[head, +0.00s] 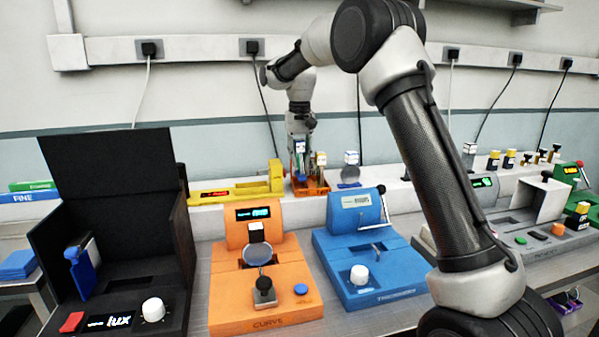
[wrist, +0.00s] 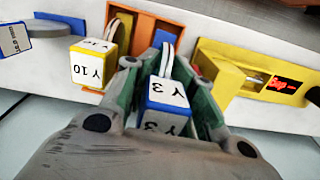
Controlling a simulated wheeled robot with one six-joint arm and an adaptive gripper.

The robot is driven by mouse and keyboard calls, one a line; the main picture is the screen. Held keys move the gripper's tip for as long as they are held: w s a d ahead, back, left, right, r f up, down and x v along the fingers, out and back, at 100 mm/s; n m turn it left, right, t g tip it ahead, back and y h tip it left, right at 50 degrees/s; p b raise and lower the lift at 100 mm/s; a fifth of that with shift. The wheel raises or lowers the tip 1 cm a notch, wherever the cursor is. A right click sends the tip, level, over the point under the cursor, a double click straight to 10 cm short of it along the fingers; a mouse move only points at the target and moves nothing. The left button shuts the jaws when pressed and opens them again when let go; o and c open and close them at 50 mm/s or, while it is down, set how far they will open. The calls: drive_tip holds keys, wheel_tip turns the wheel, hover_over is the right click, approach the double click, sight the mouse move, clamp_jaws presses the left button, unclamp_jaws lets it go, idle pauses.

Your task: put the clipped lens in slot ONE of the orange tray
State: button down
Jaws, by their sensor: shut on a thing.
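My gripper (head: 300,132) hangs over the orange tray (head: 316,192) on the back ledge. In the wrist view the gripper (wrist: 165,78) is shut on a clipped lens (wrist: 168,95), a blue clip block with a white top reading "Y 3". Its lens shows edge-on between the fingers, pointing toward the tray. The held clip also shows in the head view (head: 299,147). The tray shows behind it in the wrist view (wrist: 148,17). The slot under the held lens is hidden.
A yellow device (head: 225,193) with a red display stands left of the tray. A white-topped clip with a round grey lens (head: 349,174) stands to its right. The orange CURVE (head: 232,305) and blue (head: 340,245) instruments stand in front; a black box (head: 105,190) is at left.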

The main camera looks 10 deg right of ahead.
sight(300, 169)
drive_tip(key=shift+f, duration=1.9)
drive_tip(key=shift+f, duration=0.15)
drive_tip(key=c, duration=1.2)
unclamp_jaws()
